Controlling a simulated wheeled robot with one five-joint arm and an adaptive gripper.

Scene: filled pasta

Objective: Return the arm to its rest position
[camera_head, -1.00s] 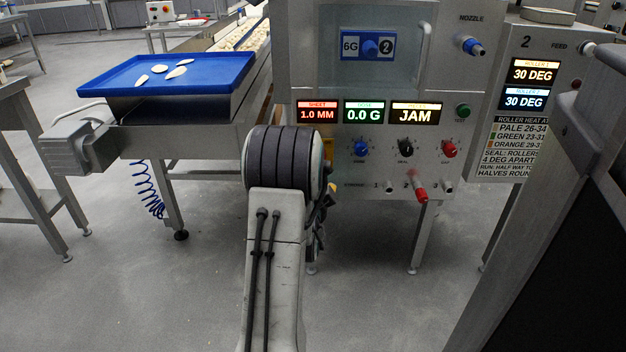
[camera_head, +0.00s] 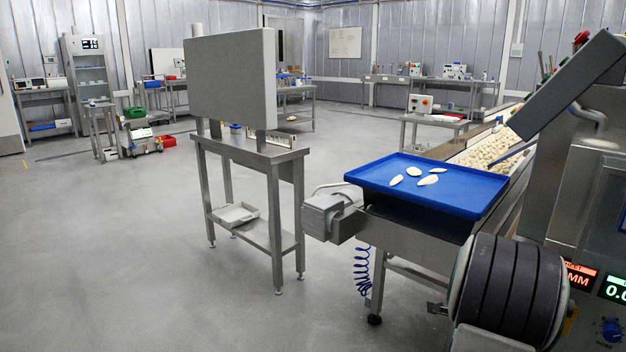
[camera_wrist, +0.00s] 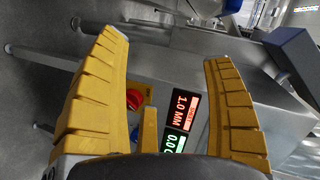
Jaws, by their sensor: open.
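Behind the fingers are the machine's front displays, a red one (camera_wrist: 180,108) reading 1.0 MM and a green one (camera_wrist: 174,143). A red knob (camera_wrist: 134,99) on a yellow plate shows beside the left finger. In the head view my arm's dark banded joint stands at the lower right, in front of the machine panel (camera_head: 595,300). The gripper itself does not show in the head view.
A blue tray (camera_head: 455,198) with several pale pasta pieces (camera_head: 414,171) sits on the machine's left end. A conveyor (camera_head: 462,151) full of pasta runs behind it. A steel stand with a grey panel (camera_head: 232,80) is at the centre left. Open floor (camera_head: 130,240) lies at the left.

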